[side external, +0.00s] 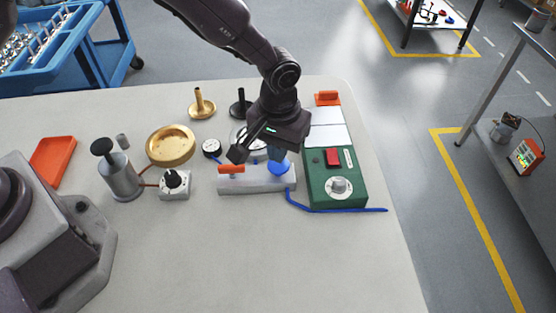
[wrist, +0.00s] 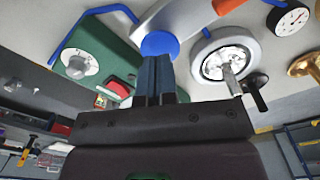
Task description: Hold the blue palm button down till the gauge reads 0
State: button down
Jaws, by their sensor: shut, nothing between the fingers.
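The blue palm button (side external: 279,168) sits on the right end of a pale grey block (side external: 256,184). It also shows in the wrist view (wrist: 160,43) as a blue disc. My gripper (side external: 277,156) is right over the button, pointing down. In the wrist view its fingertips (wrist: 157,58) are together and overlap the button's near edge. I cannot tell whether they touch it or how far it is pressed. The gauge (side external: 211,147), a small white dial with a dark rim, stands left of my gripper. It also shows in the wrist view (wrist: 291,19); its reading is too small to make out.
An orange handle (side external: 231,169) is on the block's left end. A green box (side external: 336,188) with a red switch and a dial stands right. A round metal housing (wrist: 228,60) is beside the button, partly hidden in the side view. The table's front is clear.

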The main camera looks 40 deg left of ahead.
jog(key=shift+f, duration=1.25)
dwell(0.6)
jog(key=shift+r, duration=3.05)
